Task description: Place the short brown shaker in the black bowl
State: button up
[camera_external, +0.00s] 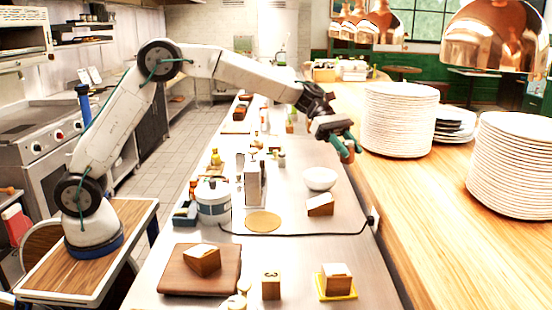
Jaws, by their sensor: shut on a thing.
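My gripper (346,144), with teal fingers, is shut on a small brown thing (347,156) that fits the short brown shaker. The fingers partly hide it, so its full shape cannot be told. It is held in the air near the right side of the steel counter, close to the wooden ledge. A white bowl (320,179) stands on the counter, in the picture below and left of my gripper. I cannot make out a black bowl in this view.
A brown block (320,206) sits just in front of the white bowl. Tall plate stacks (399,120) stand on the wooden ledge (430,220) right of my gripper. A metal box (254,184), a white tub (213,203) and a black cable (300,235) are on the counter.

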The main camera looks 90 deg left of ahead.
jog(key=s+d+m+g, duration=0.3)
jog(key=d, duration=1.2)
jog(key=s+d+m+g+h, duration=0.1)
jog(key=s+d+m+g, duration=0.25)
jog(key=d, duration=1.05)
jog(key=s+d+m+g, duration=0.2)
jog(key=s+d, duration=0.1)
jog(key=d, duration=1.2)
jog(key=shift+s+d+f, duration=0.1)
jog(key=shift+f, duration=4)
jog(key=shift+s+d+f, duration=0.1)
jog(key=shift+f, duration=4)
jog(key=o, duration=1.1)
jog(key=shift+c, duration=0.2)
